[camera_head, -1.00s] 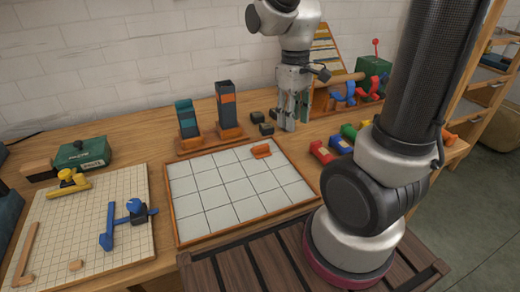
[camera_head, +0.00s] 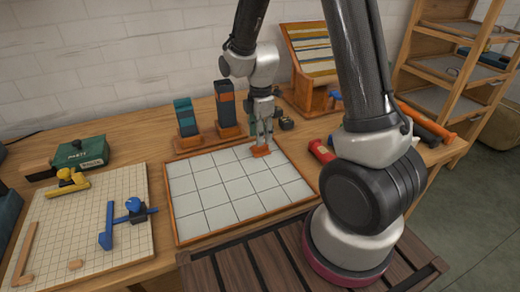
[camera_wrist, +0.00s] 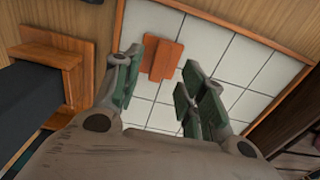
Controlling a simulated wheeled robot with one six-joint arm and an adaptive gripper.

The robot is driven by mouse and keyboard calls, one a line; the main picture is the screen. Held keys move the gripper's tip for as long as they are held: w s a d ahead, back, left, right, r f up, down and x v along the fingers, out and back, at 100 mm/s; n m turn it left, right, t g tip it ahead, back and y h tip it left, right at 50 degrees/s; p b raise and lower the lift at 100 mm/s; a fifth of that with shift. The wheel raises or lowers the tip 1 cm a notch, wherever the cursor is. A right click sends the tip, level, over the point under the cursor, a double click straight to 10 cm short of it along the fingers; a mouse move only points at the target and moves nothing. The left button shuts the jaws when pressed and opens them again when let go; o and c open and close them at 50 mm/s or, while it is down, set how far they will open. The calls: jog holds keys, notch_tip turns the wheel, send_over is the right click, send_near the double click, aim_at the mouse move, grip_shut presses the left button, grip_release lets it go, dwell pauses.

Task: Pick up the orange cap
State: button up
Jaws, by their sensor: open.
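The orange cap (camera_head: 261,152), a small blocky orange piece, lies on the white tiled board (camera_head: 215,190) near its far edge. In the wrist view the cap (camera_wrist: 161,59) shows ahead, between the lines of my two green-padded fingers. My gripper (camera_head: 262,140) points down just over the cap and partly hides it in the head view. In the wrist view my gripper (camera_wrist: 162,78) is spread open with nothing held. I cannot tell how much height is left between fingertips and cap.
A wooden stand with a teal-topped dark tower (camera_head: 187,117) and an orange-banded dark tower (camera_head: 227,110) is close left of my gripper. Small black pieces (camera_head: 286,123) lie to its right. A gridded board (camera_head: 85,225) with yellow and blue pieces is at left. Most white tiles are bare.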

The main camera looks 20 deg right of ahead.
aim_at(260, 148)
notch_tip(260, 148, down, 4)
jog(key=shift+f, duration=0.15)
jog(key=c, duration=0.9)
jog(key=shift+o, duration=0.2)
